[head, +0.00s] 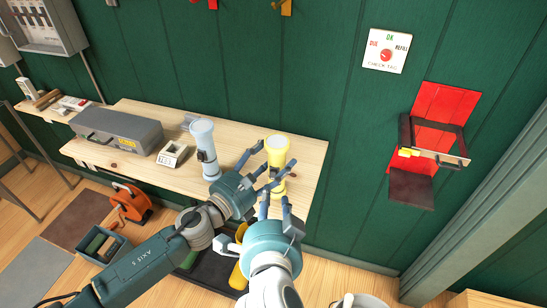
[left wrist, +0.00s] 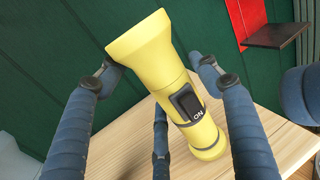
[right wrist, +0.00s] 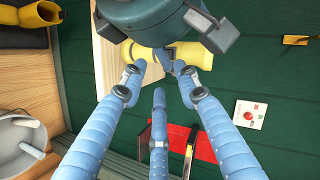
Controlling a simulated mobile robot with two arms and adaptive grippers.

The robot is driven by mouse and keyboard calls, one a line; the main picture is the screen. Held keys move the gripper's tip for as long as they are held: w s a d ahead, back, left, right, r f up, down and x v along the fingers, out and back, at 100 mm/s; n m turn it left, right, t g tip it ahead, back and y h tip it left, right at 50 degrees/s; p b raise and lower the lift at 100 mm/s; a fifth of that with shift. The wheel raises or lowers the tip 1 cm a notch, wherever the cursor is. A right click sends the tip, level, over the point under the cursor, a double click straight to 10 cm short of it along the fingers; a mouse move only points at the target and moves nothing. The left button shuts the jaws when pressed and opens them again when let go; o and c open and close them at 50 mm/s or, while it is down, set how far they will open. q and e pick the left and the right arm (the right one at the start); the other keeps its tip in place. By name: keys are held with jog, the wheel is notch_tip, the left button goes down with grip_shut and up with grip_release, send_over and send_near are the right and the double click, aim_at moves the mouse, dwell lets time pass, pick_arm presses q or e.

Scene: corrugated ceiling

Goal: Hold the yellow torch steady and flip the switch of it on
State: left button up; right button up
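The yellow torch (head: 278,180) stands upright, lens end up, near the right end of the wooden table. In the left wrist view the torch (left wrist: 150,62) shows a dark switch (left wrist: 187,103) marked ON. My left gripper (head: 270,167) is open with its fingers on either side of the torch; gaps show beside it in the left wrist view. My right gripper (head: 277,212) is open, lower and nearer the camera, pointing toward the torch.
A pale blue torch (head: 204,145) stands left of the yellow one, by a small white box (head: 172,154) and a grey case (head: 115,128). A red-backed wall bracket (head: 440,105) with a dark shelf is at right.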

pick_arm(q)
jog(key=c, duration=0.8)
jog(key=shift+c, duration=0.6)
pick_arm(e)
jog(key=c, duration=0.3)
jog(key=shift+w+d+r, duration=0.15)
jog(key=shift+d, duration=0.2)
jog(key=c, duration=0.4)
jog(key=d+r+t+h, duration=0.1)
jog(key=d+r, duration=0.1)
jog(key=w+d+r+n+t, duration=0.1)
jog(key=d+r, duration=0.1)
jog(key=d+r+n+t+h, duration=0.1)
jog(key=d, duration=0.1)
jog(key=shift+w+d+r+t+h, duration=0.2)
jog(key=shift+w+r+t+h, duration=0.1)
jog(key=shift+r+t, duration=0.1)
grip_shut()
jog(key=s+r+n+t+y, duration=0.3)
jog(key=r+n+t+y, duration=0.4)
jog(key=n, duration=0.7)
jog(key=s+a+f+n+g+y, duration=0.1)
jog(key=s+f+n+g+y, duration=0.1)
jog(key=f+n+g, duration=0.3)
jog(key=s+a+f+n+g+y, duration=0.1)
jog(key=f+n+g, duration=0.4)
jog(key=f+n, duration=0.6)
jog(key=s+n+y, duration=0.1)
jog(key=n, duration=0.3)
jog(key=shift+a, duration=0.3)
